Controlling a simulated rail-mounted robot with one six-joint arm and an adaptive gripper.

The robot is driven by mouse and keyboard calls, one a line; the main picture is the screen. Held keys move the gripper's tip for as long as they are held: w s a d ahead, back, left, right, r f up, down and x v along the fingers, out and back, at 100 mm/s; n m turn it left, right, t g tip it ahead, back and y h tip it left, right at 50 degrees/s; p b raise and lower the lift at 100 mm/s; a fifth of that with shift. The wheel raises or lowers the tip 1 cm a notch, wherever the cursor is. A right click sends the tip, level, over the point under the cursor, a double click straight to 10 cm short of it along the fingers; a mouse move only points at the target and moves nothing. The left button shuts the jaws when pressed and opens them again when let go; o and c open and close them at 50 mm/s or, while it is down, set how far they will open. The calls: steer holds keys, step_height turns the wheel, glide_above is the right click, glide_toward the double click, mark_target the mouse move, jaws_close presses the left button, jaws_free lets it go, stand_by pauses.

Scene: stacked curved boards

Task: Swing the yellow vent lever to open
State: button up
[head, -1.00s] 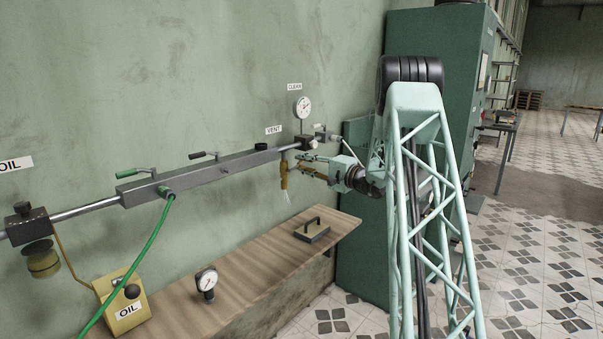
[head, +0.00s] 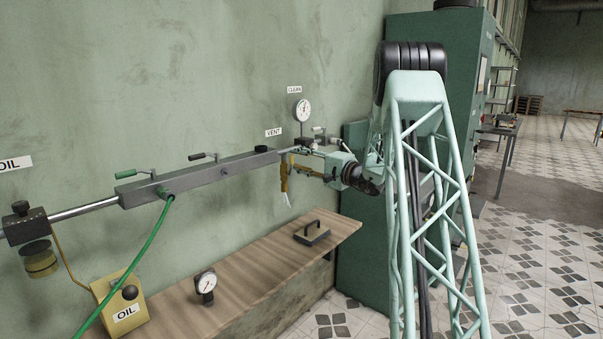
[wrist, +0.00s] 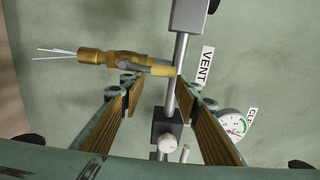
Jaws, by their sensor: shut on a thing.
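The brass vent valve (wrist: 100,57) lies across the upper left of the wrist view, pale jets leaving its left end. A grey lever arm with a yellow grip (wrist: 160,70) runs along it to the upright pipe. In the head view the valve (head: 284,178) hangs under the VENT label. My gripper (wrist: 168,92) has its ribbed fingers on either side of the lever's yellow end and the pipe. The fingers stand well apart in the picture, and where they touch the lever is not clear. In the head view my gripper (head: 303,162) is at the valve, the lever mostly hidden.
The pipe (wrist: 183,75) and a clamp block (wrist: 167,132) lie close between the fingers. A gauge (wrist: 232,123) is near the right finger. The grey manifold (head: 200,177) runs left along the wall. Below is a wooden bench (head: 260,270) with a handled block (head: 311,233).

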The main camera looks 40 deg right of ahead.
steer(key=shift+o, duration=0.4)
steer(key=shift+s+a+f, duration=0.2)
steer(key=shift+s+f, duration=0.25)
steer(key=shift+f, duration=0.05)
steer(key=shift+s+a+f, duration=0.15)
steer(key=shift+s+f, duration=0.25)
steer(key=shift+f, duration=0.1)
steer(key=shift+o, duration=0.2)
steer(key=shift+s+r, duration=0.2)
steer(key=shift+s, duration=0.2)
steer(key=shift+s+r, duration=0.1)
steer(key=shift+s, duration=0.2)
steer(key=shift+c, duration=0.6)
steer(key=shift+s+d+r, duration=0.1)
steer(key=shift+s+d, duration=0.15)
steer(key=shift+s, duration=0.35)
steer(key=shift+s+d+r, duration=0.1)
steer(key=shift+s+d, duration=0.1)
steer(key=shift+s, duration=0.4)
steer(key=shift+s+d+r, duration=0.1)
steer(key=shift+s+d, duration=0.15)
steer(key=shift+s, duration=0.35)
